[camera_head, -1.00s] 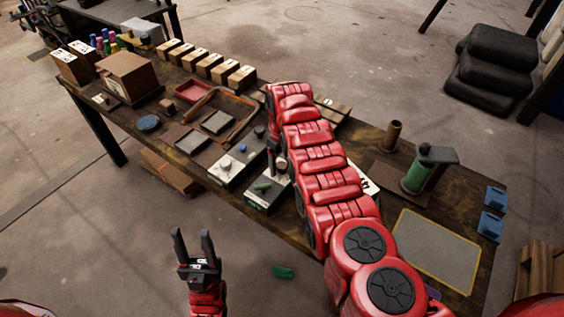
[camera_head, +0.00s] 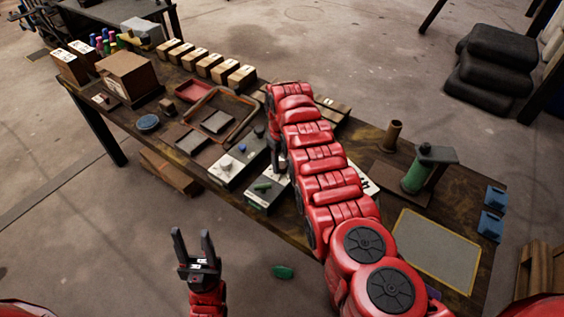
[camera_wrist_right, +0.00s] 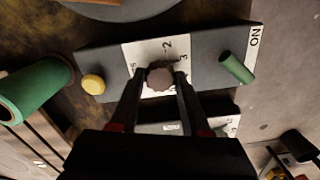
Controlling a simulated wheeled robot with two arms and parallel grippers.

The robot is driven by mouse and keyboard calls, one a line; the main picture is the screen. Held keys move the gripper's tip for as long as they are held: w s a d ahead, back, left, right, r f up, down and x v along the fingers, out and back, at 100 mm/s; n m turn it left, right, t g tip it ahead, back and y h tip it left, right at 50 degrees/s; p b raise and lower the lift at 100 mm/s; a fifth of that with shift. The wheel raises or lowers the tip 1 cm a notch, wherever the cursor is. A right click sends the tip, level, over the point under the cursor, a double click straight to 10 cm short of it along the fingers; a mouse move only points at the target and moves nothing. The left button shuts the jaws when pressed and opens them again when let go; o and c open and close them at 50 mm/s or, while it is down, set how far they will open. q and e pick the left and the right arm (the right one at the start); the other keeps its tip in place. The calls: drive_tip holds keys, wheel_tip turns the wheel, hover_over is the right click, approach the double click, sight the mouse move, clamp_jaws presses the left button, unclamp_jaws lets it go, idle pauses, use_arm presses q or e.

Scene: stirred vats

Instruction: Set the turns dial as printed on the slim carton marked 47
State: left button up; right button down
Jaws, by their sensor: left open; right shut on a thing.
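My right gripper (camera_wrist_right: 160,92) is shut on a round brown dial knob (camera_wrist_right: 160,78) in the right wrist view. The knob sits on a white plate with printed figures, 2 and 3 among them, on a grey control box (camera_wrist_right: 205,70). The gripper covers part of the scale, and I cannot tell the exact setting. In the head view this box (camera_head: 262,192) stands at the table's front edge, partly behind my right arm. Two slim cartons (camera_head: 70,67) (camera_head: 84,50) stand at the table's far left; their print is too small to read. My left gripper (camera_head: 195,247) is open and empty, in front of the table.
The box also bears a yellow button (camera_wrist_right: 93,84) and a green lever (camera_wrist_right: 236,67). Another box (camera_head: 236,163) stands to its left.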

drive_tip(key=m+b, duration=0.1)
drive_tip(key=m, duration=0.3)
drive_tip(key=shift+f, duration=0.1)
drive_tip(key=shift+m+b, duration=0.55)
drive_tip(key=shift+m, duration=1.55)
drive_tip(key=shift+c, duration=1.9)
unclamp_jaws()
wheel_tip(320, 180, up, 11)
drive_tip(key=b, duration=0.2)
wheel_tip(320, 180, up, 6)
drive_tip(key=p, duration=0.4)
hover_over(282, 165)
drive_tip(key=shift+r+p, duration=0.3)
